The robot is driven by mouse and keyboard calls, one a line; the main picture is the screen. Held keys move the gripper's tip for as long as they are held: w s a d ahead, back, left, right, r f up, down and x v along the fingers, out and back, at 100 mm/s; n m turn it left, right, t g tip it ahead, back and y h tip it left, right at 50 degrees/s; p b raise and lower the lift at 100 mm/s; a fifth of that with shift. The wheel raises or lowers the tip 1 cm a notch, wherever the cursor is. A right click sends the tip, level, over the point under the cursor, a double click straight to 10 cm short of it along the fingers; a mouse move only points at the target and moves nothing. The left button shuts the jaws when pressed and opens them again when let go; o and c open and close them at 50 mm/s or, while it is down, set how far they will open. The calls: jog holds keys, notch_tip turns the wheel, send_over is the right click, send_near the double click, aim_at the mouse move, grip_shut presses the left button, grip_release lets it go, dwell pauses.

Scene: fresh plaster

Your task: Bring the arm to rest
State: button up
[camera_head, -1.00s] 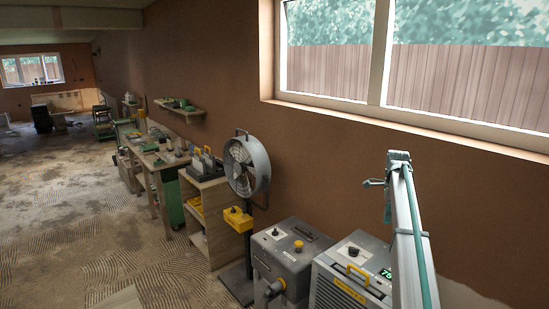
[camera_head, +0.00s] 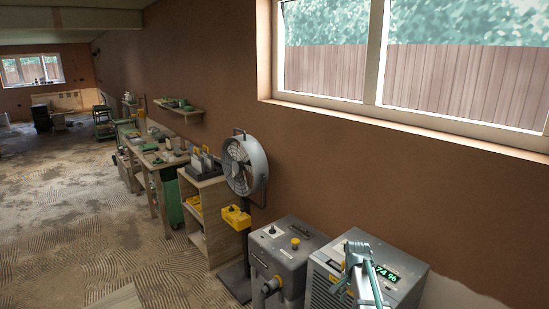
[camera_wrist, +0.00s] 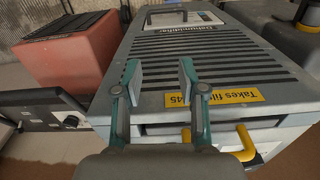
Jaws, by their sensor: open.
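My gripper (camera_wrist: 158,82) is open in the wrist view, its two teal and grey fingers apart with nothing between them. Behind the fingers in the view is a grey ribbed machine marked as a dehumidifier (camera_wrist: 215,62), with a yellow label and a yellow handle. I cannot tell how far the fingers are from it. In the head view my arm (camera_head: 363,276) stands in front of the grey machine with a green display (camera_head: 405,268) at lower right.
A grey box machine with a yellow knob (camera_head: 285,262) stands beside the display machine. A fan on a stand (camera_head: 243,165), a wooden shelf unit (camera_head: 207,212) and workbenches line the wall. A red box (camera_wrist: 72,52) shows at left in the wrist view. The floor at left is open.

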jog(key=s+a+f+n, duration=0.3)
jog(key=s+f, duration=0.1)
jog(key=s, duration=0.3)
jog(key=s+a+f+n, duration=0.3)
jog(key=s+n, duration=0.1)
jog(key=s, duration=0.4)
jog(key=s+a+f+n, duration=0.3)
jog(key=s+f, duration=0.1)
jog(key=s, duration=0.3)
jog(key=s+f+g+b, duration=0.6)
jog(key=s+f+b, duration=0.4)
jog(key=s+f, duration=1.8)
jog(key=shift+s+a+f+n+g, duration=0.2)
jog(key=shift+s+a+n+g, duration=0.15)
jog(key=shift+s, duration=0.3)
jog(key=shift+d, duration=0.1)
